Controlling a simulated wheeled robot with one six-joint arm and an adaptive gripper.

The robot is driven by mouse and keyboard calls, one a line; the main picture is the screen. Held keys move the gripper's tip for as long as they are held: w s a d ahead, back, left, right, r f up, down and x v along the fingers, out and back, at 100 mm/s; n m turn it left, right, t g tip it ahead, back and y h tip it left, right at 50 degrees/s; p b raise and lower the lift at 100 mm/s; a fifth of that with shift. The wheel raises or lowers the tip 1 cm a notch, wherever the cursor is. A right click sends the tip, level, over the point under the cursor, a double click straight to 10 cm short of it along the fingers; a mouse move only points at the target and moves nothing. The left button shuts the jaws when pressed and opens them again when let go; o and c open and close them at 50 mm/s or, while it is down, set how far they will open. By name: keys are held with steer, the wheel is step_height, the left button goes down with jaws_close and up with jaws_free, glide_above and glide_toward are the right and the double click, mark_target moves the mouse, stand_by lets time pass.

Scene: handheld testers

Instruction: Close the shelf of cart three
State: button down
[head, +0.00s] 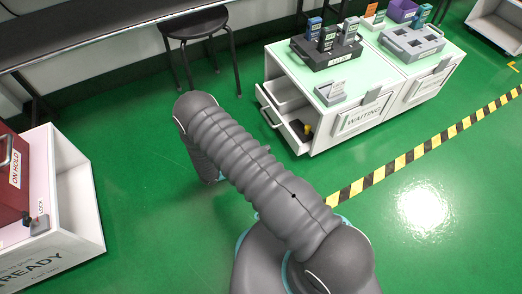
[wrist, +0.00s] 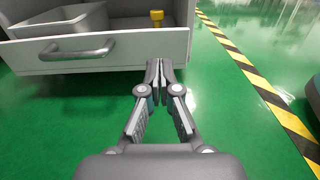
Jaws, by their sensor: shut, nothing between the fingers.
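A white cart (head: 318,143) marked WAITING has its shelf, a drawer (head: 285,126), pulled out at its left end. I cannot read a cart number. In the wrist view the drawer front (wrist: 135,48) is near, with a grey bar handle (wrist: 78,50) to the left of my gripper. A grey bin (wrist: 62,20) and a yellow object (wrist: 157,17) lie inside the drawer. My gripper (wrist: 160,72) is shut and empty, its tips at the right part of the drawer front. I cannot tell whether they touch it. In the head view my arm hides the gripper.
A tester rack (head: 326,54) and a grey tray (head: 411,43) stand on the cart tops. A black stool (head: 196,24) is behind the open drawer. A READY cart (head: 75,200) stands at left. Yellow-black floor tape (head: 400,162) runs at right. Green floor between is clear.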

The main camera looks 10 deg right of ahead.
mark_target(293, 137)
steer(key=x, duration=1)
